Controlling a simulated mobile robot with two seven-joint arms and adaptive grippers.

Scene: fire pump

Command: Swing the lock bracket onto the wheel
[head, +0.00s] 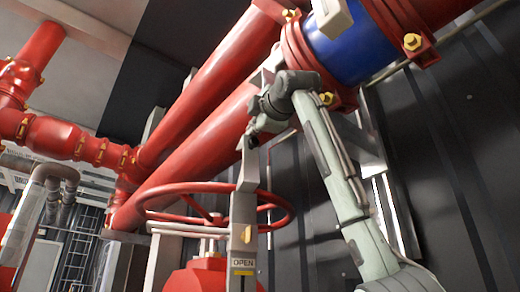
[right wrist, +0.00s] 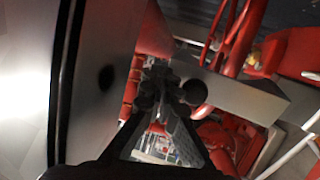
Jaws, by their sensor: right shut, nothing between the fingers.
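The red wheel (head: 162,190) lies roughly level in the head view, above a red valve body. The lock bracket (head: 244,178) is a grey upright bar with a yellow piece and an "OPEN" label. It crosses in front of the wheel's right part; I cannot tell whether they touch. My right gripper (head: 254,139) is at the bracket's upper end, shut and empty. In the right wrist view its dark fingertips (right wrist: 166,92) are together beside a grey metal bar (right wrist: 235,98), probably the bracket. Contact is unclear. My left gripper is in neither view.
Large red pipes (head: 205,105) run diagonally behind the wheel. A blue pipe section (head: 350,45) with red, yellow-bolted flanges is just above my right arm. A dark ribbed wall (head: 450,150) stands behind on the right. Several red fittings are at the left.

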